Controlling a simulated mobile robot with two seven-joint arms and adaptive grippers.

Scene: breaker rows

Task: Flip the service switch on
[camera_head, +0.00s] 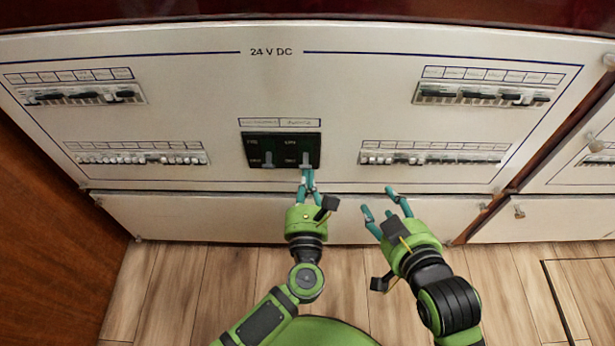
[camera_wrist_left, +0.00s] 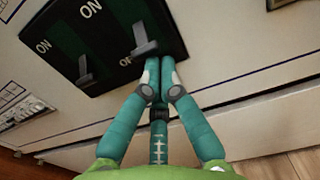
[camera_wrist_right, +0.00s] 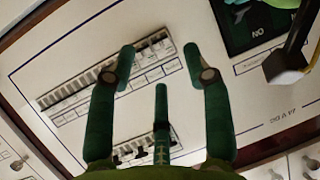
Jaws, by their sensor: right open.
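A dark green switch block (camera_head: 281,150) with two grey levers is set in the white panel under the "24 V DC" heading. The left lever (camera_head: 268,160) and the right lever (camera_head: 305,160) both point down, at the end away from the ON marks. The labels above are too small to read surely. In the left wrist view the right lever (camera_wrist_left: 145,42) is just beyond the fingertips of my left gripper (camera_wrist_left: 158,68). That gripper has its fingers together, below the lever; contact is unclear. My right gripper (camera_head: 384,201) is open and empty, to the right and lower.
Rows of small breakers lie around the block: upper left (camera_head: 82,94), lower left (camera_head: 137,158), upper right (camera_head: 483,95) and lower right (camera_head: 432,158). A plain lower panel (camera_head: 180,217) and wooden floor are below. Another panel (camera_head: 570,170) stands at the right.

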